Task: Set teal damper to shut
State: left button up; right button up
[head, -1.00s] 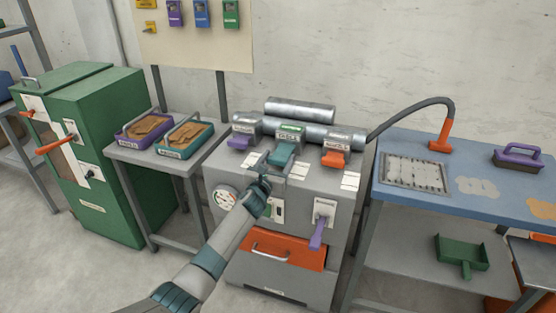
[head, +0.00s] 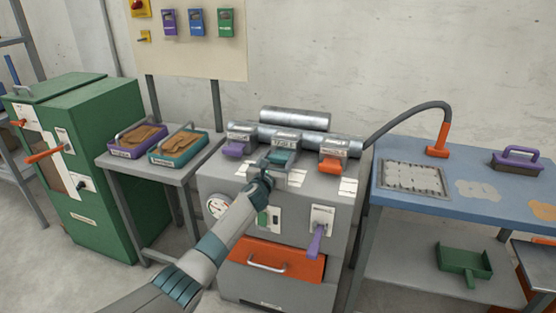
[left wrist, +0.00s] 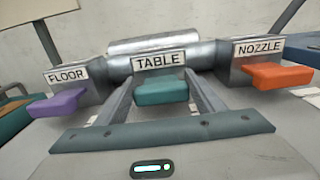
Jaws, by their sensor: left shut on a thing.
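The teal damper handle (head: 282,156) sticks out from the middle box of three on top of the grey machine (head: 330,195). In the left wrist view the teal handle (left wrist: 162,93) sits under the label TABLE. My left gripper (head: 273,163) reaches it from the front, with one finger on each side. It is shut on the handle. The fingers and wrist hide part of the handle in the head view. My right gripper is not in view.
A purple handle (head: 234,149) marked FLOOR and an orange handle (head: 332,165) marked NOZZLE flank the teal one closely. A purple lever (head: 315,242) and an orange drawer (head: 275,258) are on the machine's front. Tables stand on both sides.

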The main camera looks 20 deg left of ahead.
pick_arm(q)
jog(key=o, duration=1.2)
jog(key=shift+w+r, duration=0.1)
jog(key=shift+r, duration=0.15)
jog(key=shift+c, duration=0.2)
jog(key=o, duration=0.4)
jog(key=shift+w+f, duration=0.1)
jog(key=shift+c, duration=0.2)
jog(key=shift+w+f, duration=0.1)
jog(key=shift+f, duration=0.05)
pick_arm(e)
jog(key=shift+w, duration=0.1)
pick_arm(q)
jog(key=shift+s, duration=0.25)
jog(key=shift+s+a+p, duration=0.1)
jog(key=shift+s+p, duration=0.25)
jog(key=shift+s, duration=0.4)
jog(key=s+p, duration=0.1)
jog(key=s, duration=1.4)
jog(key=shift+s+a, duration=0.2)
jog(key=shift+s, duration=0.05)
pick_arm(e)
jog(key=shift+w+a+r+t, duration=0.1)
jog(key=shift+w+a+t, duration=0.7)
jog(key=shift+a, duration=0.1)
